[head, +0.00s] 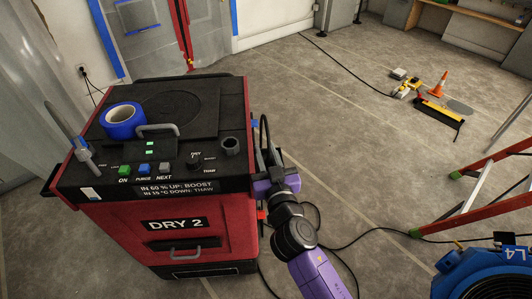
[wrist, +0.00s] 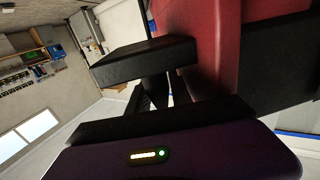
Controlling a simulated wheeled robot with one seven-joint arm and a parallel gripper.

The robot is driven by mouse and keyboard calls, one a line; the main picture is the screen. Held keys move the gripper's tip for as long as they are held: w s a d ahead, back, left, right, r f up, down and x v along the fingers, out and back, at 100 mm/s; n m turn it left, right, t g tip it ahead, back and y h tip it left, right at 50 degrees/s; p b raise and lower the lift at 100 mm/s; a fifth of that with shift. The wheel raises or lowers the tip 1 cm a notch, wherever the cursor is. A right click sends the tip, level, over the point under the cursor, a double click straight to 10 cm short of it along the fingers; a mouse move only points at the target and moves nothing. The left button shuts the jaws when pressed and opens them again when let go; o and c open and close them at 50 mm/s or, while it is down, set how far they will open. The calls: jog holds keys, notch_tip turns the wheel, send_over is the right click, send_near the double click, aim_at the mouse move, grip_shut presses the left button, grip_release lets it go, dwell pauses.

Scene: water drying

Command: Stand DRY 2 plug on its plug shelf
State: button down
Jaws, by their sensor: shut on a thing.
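The DRY 2 machine (head: 195,222) is a red box with a black top, at the left of the head view. My purple gripper (head: 266,172) is beside its right side, near the upper edge. In the wrist view the gripper (wrist: 155,88) has its dark jaws close to the red side wall (wrist: 208,35). It is shut on a small dark thing (wrist: 154,90), which seems to be the DRY 2 plug. A black cord (head: 264,130) loops up by the gripper. The plug's outline and the plug shelf are hard to make out among the dark parts.
A blue tape roll (head: 122,120) lies on the machine's top. Cables (head: 340,240) run over the floor. A ladder (head: 480,195) and a blue fan (head: 485,275) stand at the right. The middle floor is mostly clear.

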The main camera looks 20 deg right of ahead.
jog(key=c, duration=1.4)
grip_release()
jog(key=shift+c, duration=0.2)
jog(key=shift+r+p, duration=0.2)
jog(key=shift+p, duration=0.15)
jog(key=s+a+b, duration=0.2)
jog(key=s+b, duration=0.1)
jog(key=s, duration=0.9)
jog(key=shift+f, duration=0.1)
